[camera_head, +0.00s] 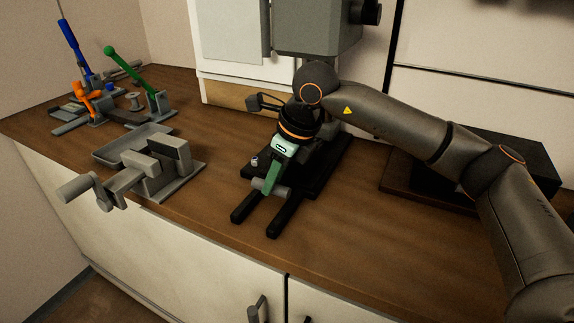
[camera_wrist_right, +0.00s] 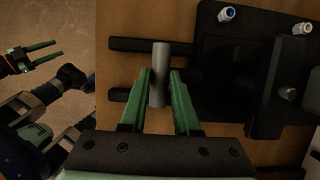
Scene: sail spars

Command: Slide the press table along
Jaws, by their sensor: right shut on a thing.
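The press table (camera_head: 317,181) is a black plate on two black rails (camera_head: 286,216) that stick out toward the counter's front edge. It also shows in the right wrist view (camera_wrist_right: 222,75), with small bolts on it. A grey cylindrical handle (camera_wrist_right: 160,55) is at its front, lying across the rails. My right gripper (camera_head: 269,186) comes down from above with its green fingers on either side of the handle, shut on it. My left gripper (camera_wrist_right: 45,57) shows only in the right wrist view, at the left beyond the counter edge, empty, with its fingers apart.
A grey press head (camera_head: 315,28) stands above and behind the table. A grey vise (camera_head: 160,168) is on the counter to the left. Levers with green (camera_head: 130,66), blue (camera_head: 72,45) and orange (camera_head: 84,91) handles stand farther left. A dark block (camera_head: 500,158) is at the right.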

